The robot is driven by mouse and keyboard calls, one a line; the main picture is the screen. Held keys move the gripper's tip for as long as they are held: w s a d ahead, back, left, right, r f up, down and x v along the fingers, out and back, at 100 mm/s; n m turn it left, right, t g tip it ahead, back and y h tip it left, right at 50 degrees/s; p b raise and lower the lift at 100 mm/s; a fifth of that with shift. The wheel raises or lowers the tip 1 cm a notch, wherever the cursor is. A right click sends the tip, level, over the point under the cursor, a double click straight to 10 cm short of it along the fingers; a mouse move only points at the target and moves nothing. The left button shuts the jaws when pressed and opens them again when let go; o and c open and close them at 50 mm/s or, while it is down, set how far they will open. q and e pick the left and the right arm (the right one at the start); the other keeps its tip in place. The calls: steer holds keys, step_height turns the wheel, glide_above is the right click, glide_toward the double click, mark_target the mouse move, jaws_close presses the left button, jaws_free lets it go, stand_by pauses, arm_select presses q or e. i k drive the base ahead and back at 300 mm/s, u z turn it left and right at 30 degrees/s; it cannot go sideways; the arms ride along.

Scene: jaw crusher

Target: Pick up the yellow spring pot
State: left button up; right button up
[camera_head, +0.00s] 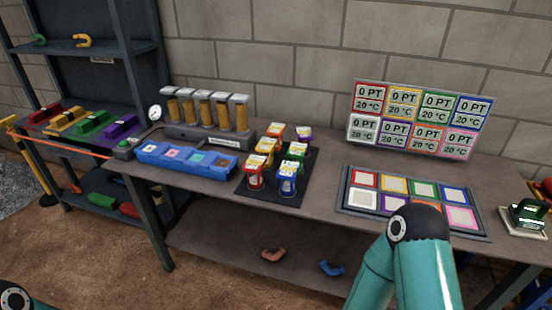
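The yellow spring pot (264,154) stands in a cluster of small coloured pots on a dark mat (265,194) on the workbench. It is behind the red pot (256,177) and left of the green pot (296,153); its lower part is partly hidden. My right arm shows as a teal bent link at the bottom right, in front of the bench, and its gripper is not in view. Only a joint of my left arm shows in the bottom left corner; its gripper is not in view either.
A blue pot (287,179) stands at the mat's front right. A blue tray (187,160) and a row of cylinders (208,110) are left of the mat. A panel of coloured squares (361,198) lies to the right, below a display board (420,118). Bare bench lies between mat and panel.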

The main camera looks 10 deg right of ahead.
mark_target(266, 147)
steer(key=z, duration=0.05)
steer(key=k, duration=0.6)
steer(key=u, duration=0.4)
steer(key=i, duration=1.5)
steer(key=z, duration=0.35)
